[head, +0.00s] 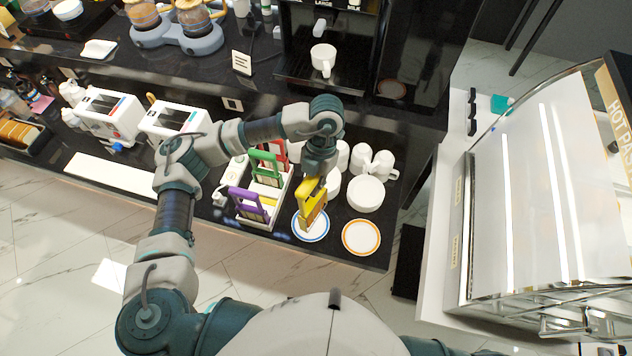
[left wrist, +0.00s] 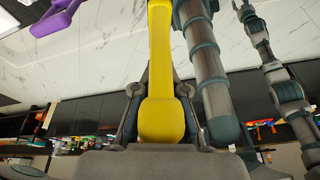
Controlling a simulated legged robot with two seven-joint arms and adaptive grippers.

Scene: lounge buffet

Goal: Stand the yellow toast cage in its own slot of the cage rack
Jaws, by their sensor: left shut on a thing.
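The yellow toast cage (head: 312,200) hangs from my left gripper (head: 318,176), over the blue-rimmed plate in the head view. In the left wrist view, my left gripper (left wrist: 162,125) is shut on the cage's yellow handle (left wrist: 160,70). I cannot tell whether the cage's lower end touches the plate. The white cage rack (head: 262,222) stands just left of the cage. It holds a purple cage (head: 247,203), a green cage (head: 267,165) and a red cage (head: 279,155), partly hidden by my arm. A yellow mark (head: 268,201) shows in the rack near the purple cage. My right gripper is not in view.
The blue-rimmed plate (head: 311,237) and an orange-rimmed plate (head: 361,237) lie at the counter's front edge. White cups (head: 382,164) and a stack of white dishes (head: 366,194) stand behind. Two white toasters (head: 110,113) are left of my arm. A glass pastry case stands right.

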